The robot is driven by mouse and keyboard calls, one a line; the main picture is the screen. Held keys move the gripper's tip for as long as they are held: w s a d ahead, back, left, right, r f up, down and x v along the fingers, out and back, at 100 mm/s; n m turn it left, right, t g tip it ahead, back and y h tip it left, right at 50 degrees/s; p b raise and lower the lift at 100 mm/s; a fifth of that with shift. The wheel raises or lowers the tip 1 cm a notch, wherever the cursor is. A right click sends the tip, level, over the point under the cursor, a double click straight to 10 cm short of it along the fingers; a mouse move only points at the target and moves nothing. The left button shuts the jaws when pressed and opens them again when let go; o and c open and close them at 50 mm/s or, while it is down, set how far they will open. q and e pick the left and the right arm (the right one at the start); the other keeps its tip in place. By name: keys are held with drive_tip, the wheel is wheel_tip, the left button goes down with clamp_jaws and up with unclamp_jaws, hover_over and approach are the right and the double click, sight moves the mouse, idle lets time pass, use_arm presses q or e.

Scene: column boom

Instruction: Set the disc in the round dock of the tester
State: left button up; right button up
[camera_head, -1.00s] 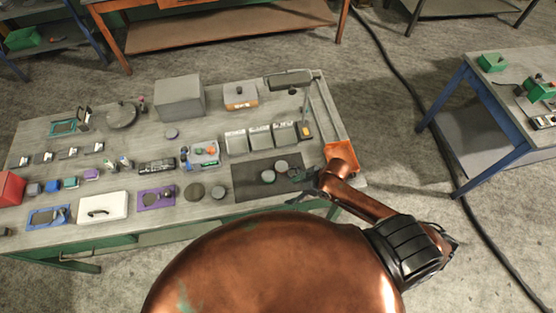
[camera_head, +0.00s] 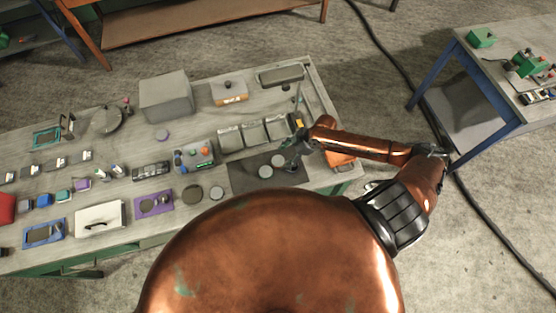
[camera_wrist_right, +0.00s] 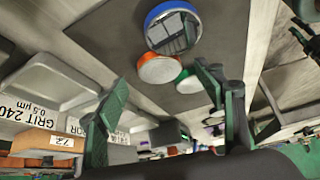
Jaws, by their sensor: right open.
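Several small discs sit on a dark mat (camera_head: 240,180); two pale-topped ones show in the head view, a nearer disc (camera_head: 265,172) and a farther disc (camera_head: 278,160). The right wrist view shows a blue-rimmed disc (camera_wrist_right: 173,27) with a mirror-like top, an orange-rimmed disc (camera_wrist_right: 160,69) and a green-rimmed disc (camera_wrist_right: 188,83). My right gripper (camera_head: 294,158) is over the mat's right part, open and empty; its fingers (camera_wrist_right: 165,108) stand apart in the wrist view. A purple-framed unit (camera_head: 154,204) has a round dark spot; I cannot tell whether it is the tester. My left gripper is out of view.
Grey trays (camera_head: 231,140) stand behind the mat, and an orange tray (camera_head: 342,161) lies at the right end. A lamp-like bar (camera_head: 281,75) overhangs the back. Left of the mat are two dark round pieces (camera_head: 192,194) and a white case (camera_head: 100,218).

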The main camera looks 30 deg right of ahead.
sight(278, 161)
drive_tip(key=shift+w+a+f, duration=0.25)
drive_tip(key=shift+a+f, duration=0.4)
drive_tip(key=shift+f, duration=0.4)
drive_tip(key=c, duration=1.5)
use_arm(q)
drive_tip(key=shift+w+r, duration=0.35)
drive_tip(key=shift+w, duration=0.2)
use_arm(e)
drive_tip(key=shift+w+r, duration=0.1)
drive_tip(key=shift+c, duration=1.1)
